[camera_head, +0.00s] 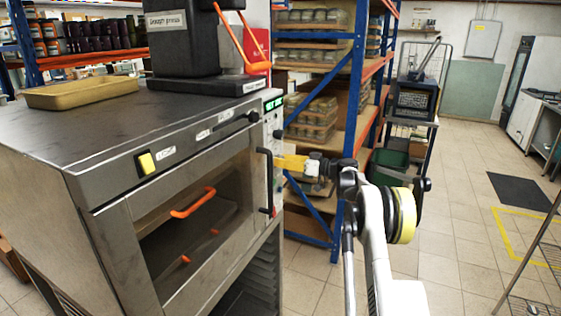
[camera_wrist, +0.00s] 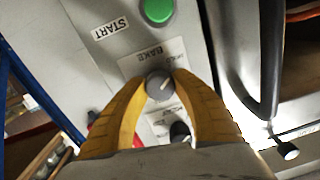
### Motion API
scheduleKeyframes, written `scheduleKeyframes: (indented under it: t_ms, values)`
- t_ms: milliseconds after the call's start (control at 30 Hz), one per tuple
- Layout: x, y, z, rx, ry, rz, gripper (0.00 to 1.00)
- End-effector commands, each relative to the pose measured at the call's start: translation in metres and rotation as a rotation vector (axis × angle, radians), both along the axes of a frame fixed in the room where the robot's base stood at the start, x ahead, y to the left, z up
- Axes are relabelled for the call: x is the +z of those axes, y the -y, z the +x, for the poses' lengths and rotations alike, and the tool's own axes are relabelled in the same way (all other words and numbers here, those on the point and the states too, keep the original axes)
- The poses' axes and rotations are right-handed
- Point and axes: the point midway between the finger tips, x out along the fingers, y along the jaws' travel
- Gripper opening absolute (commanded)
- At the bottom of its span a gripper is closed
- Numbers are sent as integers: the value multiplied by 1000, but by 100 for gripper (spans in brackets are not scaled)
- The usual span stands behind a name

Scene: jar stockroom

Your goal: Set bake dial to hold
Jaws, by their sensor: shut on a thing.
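The bake dial (camera_wrist: 159,86) is a small grey round knob with a pale pointer line, on a light panel beside a BAKE label (camera_wrist: 147,56). In the wrist view its pointer slants up and right. Smaller lettering around the dial is too blurred to read surely. My gripper (camera_wrist: 159,80) has its yellow fingers closed on both sides of the dial. In the head view my gripper (camera_head: 284,163) reaches the narrow control panel (camera_head: 273,115) at the right of the steel oven (camera_head: 110,150); the dial is hidden there.
A green button (camera_wrist: 159,10) with a START label (camera_wrist: 110,28) is near the dial. A dark knob (camera_wrist: 180,131) lies on the other side. The black oven door handle (camera_head: 265,180) stands close to my gripper. Blue shelving (camera_head: 350,110) with jars is behind.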

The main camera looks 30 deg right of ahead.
Motion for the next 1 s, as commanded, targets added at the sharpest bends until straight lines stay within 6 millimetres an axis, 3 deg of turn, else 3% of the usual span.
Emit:
scheduleKeyframes:
  t_ms: [100,133,200,567,1000]
  values:
    - [1,0,0,-1,1,1,0]
    - [1,0,0,-1,1,1,39]
    - [1,0,0,-1,1,1,56]
    - [1,4,-4,-1,0,1,56]
    - [3,60,-70,-3,0,1,56]
